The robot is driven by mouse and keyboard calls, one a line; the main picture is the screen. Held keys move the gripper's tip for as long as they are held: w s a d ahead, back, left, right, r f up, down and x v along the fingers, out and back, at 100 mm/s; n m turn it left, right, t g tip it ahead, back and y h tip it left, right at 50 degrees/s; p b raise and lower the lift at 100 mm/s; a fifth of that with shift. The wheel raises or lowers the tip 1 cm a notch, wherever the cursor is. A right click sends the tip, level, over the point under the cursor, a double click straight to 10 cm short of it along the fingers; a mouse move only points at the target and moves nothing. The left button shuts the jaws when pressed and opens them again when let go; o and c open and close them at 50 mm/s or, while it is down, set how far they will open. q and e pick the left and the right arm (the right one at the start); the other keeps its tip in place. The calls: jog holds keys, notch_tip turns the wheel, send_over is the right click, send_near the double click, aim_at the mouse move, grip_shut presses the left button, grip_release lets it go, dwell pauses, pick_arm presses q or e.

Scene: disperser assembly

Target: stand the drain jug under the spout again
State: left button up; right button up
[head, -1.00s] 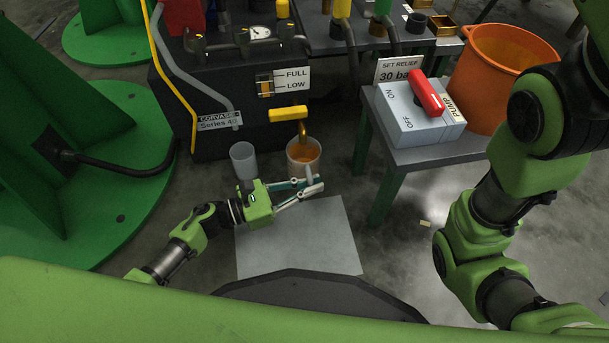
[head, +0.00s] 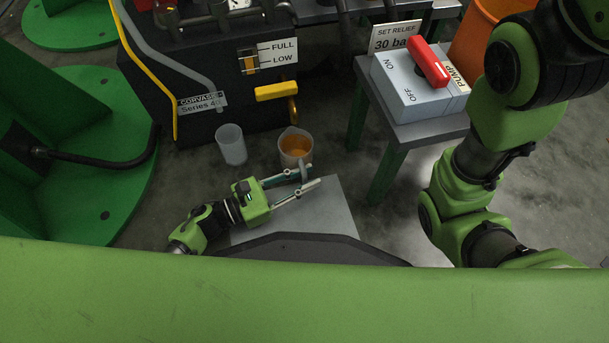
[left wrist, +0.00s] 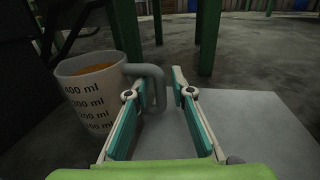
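The drain jug (head: 296,149), a grey measuring jug with amber liquid, stands upright on the floor. In the left wrist view the jug (left wrist: 90,98) shows its ml scale, and its handle (left wrist: 157,88) reaches between my fingertips. The spout (head: 293,108), with a yellow lever (head: 276,91), is on the dark unit behind the jug. In the head view the jug's mouth shows clear of the spout, lower and nearer me. My left gripper (head: 309,178) is open at the handle, with a gap to the right finger. My right gripper is out of view.
An empty translucent beaker (head: 231,146) stands left of the jug. A grey mat (head: 325,212) lies in front. The pump switch box (head: 412,88) sits on a green-legged table at right, with an orange bucket (head: 482,45) behind.

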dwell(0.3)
pick_arm(q)
jog(key=shift+a+r, duration=0.1)
jog(key=shift+r, duration=0.1)
jog(key=p+v, duration=0.4)
jog(key=v, duration=0.6)
jog(key=shift+s+a, duration=0.25)
jog(key=shift+a, duration=0.1)
jog(key=shift+s+a, duration=0.25)
jog(key=shift+a, duration=0.2)
